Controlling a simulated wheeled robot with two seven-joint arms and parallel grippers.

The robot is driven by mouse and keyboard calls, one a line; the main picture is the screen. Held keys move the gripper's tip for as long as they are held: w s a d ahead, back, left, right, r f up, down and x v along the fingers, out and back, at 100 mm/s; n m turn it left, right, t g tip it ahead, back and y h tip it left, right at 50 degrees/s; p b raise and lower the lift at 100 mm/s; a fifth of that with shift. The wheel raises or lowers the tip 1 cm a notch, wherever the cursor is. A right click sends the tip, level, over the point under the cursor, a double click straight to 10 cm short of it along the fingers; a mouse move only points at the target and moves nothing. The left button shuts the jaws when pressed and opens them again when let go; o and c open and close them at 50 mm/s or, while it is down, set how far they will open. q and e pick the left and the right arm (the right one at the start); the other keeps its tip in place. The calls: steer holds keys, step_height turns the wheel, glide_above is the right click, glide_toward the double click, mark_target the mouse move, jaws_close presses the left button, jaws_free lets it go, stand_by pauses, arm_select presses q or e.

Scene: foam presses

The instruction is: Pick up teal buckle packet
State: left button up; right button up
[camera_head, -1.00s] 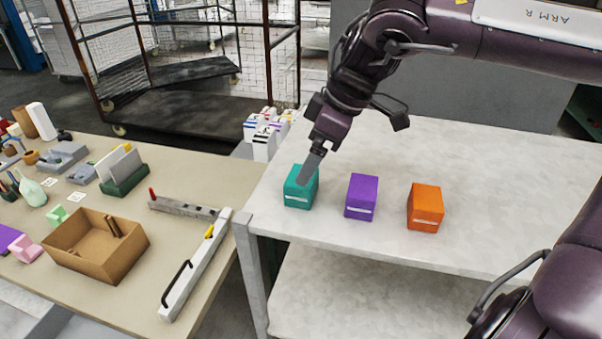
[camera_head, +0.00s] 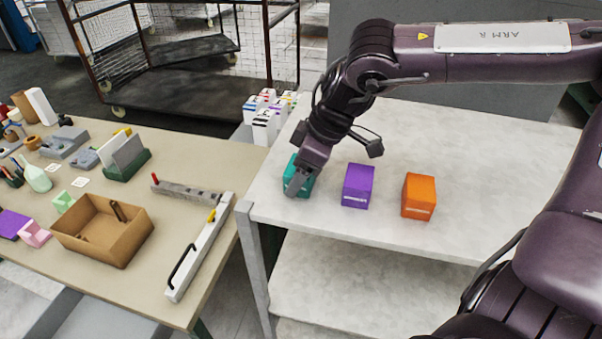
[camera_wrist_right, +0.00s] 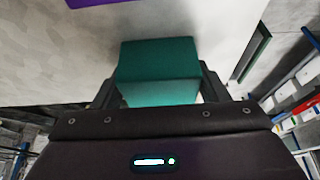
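The teal buckle packet (camera_head: 290,171) is a small teal box on the light shelf top, at the left end of a row of three. My right gripper (camera_head: 299,184) is down at it and partly hides it in the head view. In the right wrist view the packet (camera_wrist_right: 158,68) sits between the two fingers of my right gripper (camera_wrist_right: 160,88). The fingers are apart, one on each side, and a narrow gap shows by the right-hand finger. My left gripper is not in view.
A purple box (camera_head: 358,187) stands just right of the teal packet, with an orange box (camera_head: 419,197) further right. White packets (camera_head: 265,118) stand beyond the shelf's left edge. A tan table (camera_head: 200,160) at left holds a cardboard box (camera_head: 128,250). The shelf's right side is clear.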

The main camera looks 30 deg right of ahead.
steer(key=c, duration=0.6)
steer(key=shift+r, duration=0.1)
